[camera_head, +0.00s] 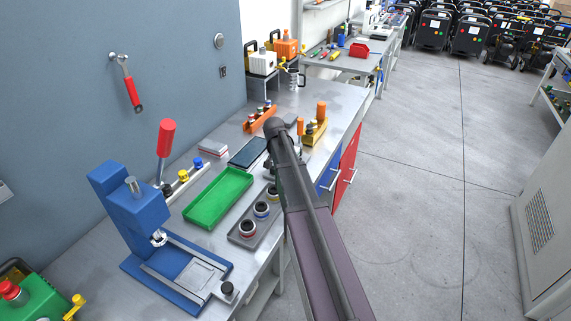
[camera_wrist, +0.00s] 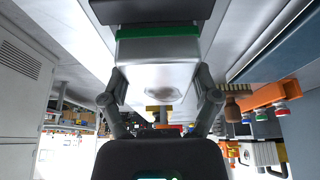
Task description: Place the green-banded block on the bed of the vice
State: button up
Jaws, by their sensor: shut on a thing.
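The green-banded block (camera_wrist: 158,70) is pale metal with a green strip along its far edge in the wrist view. My gripper (camera_wrist: 162,88) is shut on it, with one finger on each side. In the head view my arm hides the gripper and the block. The blue machine with a flat blue frame (camera_head: 150,215) stands at the left front of the bench and looks like the vice. Its grey bed (camera_head: 195,275) looks bare, with a black knob at its right corner. The block is apart from it.
A green tray (camera_head: 218,197) lies right of the blue machine, and a dark tray with several ringed parts (camera_head: 244,236) beside it. A red-handled lever (camera_head: 166,138) rises behind. A black flat panel (camera_head: 248,152) and orange holders (camera_head: 260,118) stand farther back. Open floor lies to the right.

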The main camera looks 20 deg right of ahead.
jog(key=shift+f+b, duration=0.3)
jog(key=shift+f, duration=0.25)
jog(key=shift+f, duration=0.15)
jog(key=o, duration=1.1)
jog(key=shift+o, duration=0.2)
jog(key=shift+r, duration=0.25)
jog(key=p+v, duration=1.1)
jog(key=v, duration=0.1)
jog(key=shift+f, duration=0.1)
jog(key=s+a+n+g+y, duration=0.1)
jog(key=s+a+n, duration=0.4)
jog(key=s+a, duration=0.4)
jog(key=s+a+f+n+g+y, duration=0.1)
jog(key=s+a+n+y, duration=0.1)
jog(key=s+a+n, duration=0.3)
jog(key=s+a, duration=0.4)
jog(key=s, duration=0.5)
jog(key=shift+a+f+g+y, duration=0.2)
jog(key=shift+a+g+y, duration=0.1)
jog(key=shift+a+g, duration=0.1)
